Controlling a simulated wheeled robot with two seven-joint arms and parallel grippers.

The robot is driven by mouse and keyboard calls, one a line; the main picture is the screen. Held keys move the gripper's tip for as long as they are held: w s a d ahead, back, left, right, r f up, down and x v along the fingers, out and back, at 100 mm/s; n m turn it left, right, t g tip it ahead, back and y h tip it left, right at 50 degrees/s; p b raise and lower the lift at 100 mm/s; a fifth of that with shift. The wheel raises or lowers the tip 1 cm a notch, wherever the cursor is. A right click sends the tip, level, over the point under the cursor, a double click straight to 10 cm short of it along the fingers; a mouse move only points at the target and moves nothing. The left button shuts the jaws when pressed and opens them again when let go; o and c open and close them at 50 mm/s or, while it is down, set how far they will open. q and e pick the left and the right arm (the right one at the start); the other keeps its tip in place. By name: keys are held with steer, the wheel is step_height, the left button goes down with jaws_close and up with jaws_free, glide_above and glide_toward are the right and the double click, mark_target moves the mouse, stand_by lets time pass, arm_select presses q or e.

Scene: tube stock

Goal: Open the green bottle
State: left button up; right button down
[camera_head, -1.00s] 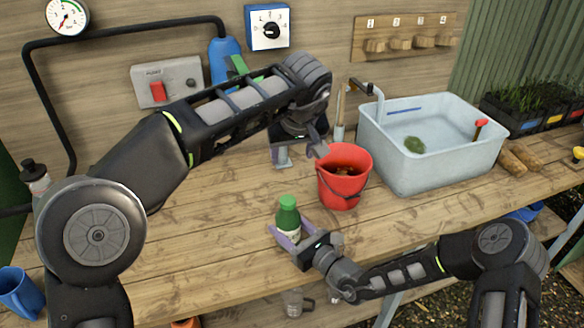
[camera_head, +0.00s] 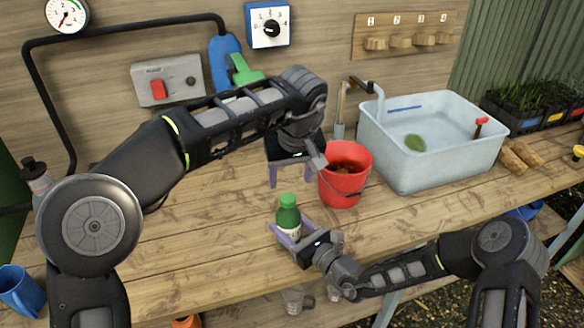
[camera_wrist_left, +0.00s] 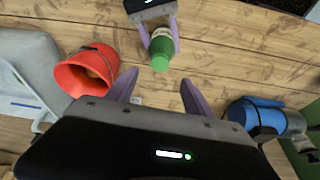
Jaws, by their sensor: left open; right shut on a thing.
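The green bottle (camera_head: 288,216) stands upright near the front of the wooden bench, with its green cap (camera_head: 287,200) on top and a pale label below. My right gripper (camera_head: 285,235) is shut around the bottle's lower body. My left gripper (camera_head: 288,178) is open and empty, pointing down above and behind the bottle in the head view. In the left wrist view the bottle's cap (camera_wrist_left: 160,62) lies ahead, beyond the open fingers of my left gripper (camera_wrist_left: 160,95). My right gripper also shows there (camera_wrist_left: 158,25), its fingers on both sides of the bottle.
A red bucket (camera_head: 345,185) stands close to the right of my left gripper. A pale water basin (camera_head: 430,160) is further right. The bench's front left is clear.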

mark_target(288, 198)
arm_select(q)
steer(key=x, duration=0.8)
steer(key=shift+f, duration=0.25)
steer(key=shift+c, duration=0.5)
jaws_close()
steer(key=n, duration=0.2)
steer(key=n+y, duration=0.1)
steer(key=n, duration=0.2)
steer(key=shift+w+d+g, duration=0.15)
steer(key=shift+d+g, duration=0.05)
steer(key=shift+g, duration=0.2)
steer(key=shift+n+y, duration=0.3)
steer(key=shift+n, duration=0.6)
jaws_free()
